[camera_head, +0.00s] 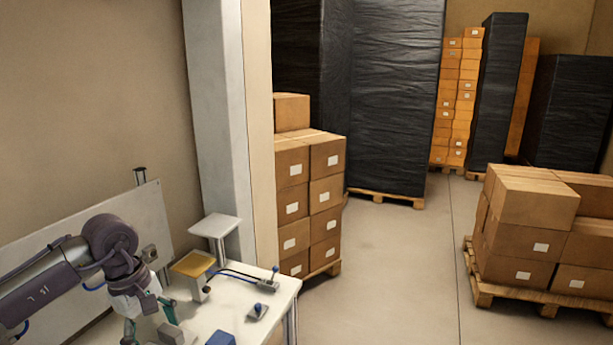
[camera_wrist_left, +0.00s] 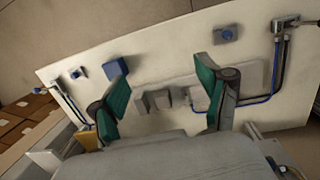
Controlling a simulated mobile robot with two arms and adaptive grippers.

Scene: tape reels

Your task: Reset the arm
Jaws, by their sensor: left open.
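My left gripper (camera_head: 147,318) comes in from the left over the white work table (camera_head: 236,312). Its green fingers are spread apart. In the left wrist view the open gripper (camera_wrist_left: 160,72) has nothing between its fingers, with the table surface beyond them. Grey blocks (camera_wrist_left: 156,99) show on the table past the gap, apart from the fingers. A blue block (camera_wrist_left: 112,69) lies just beyond the left-hand finger. In the head view a grey block (camera_head: 171,335) and the blue block (camera_head: 221,339) are at the bottom edge, partly cut off. My right gripper is not in view.
A yellow-topped stand (camera_head: 193,263), a white-topped stand (camera_head: 215,225) and a small blue-button device (camera_head: 258,311) stand on the table. Blue cables run across it. A pillar (camera_head: 222,120) rises behind. Stacked cartons (camera_head: 310,200) and pallets stand beyond, with clear floor (camera_head: 405,265) between.

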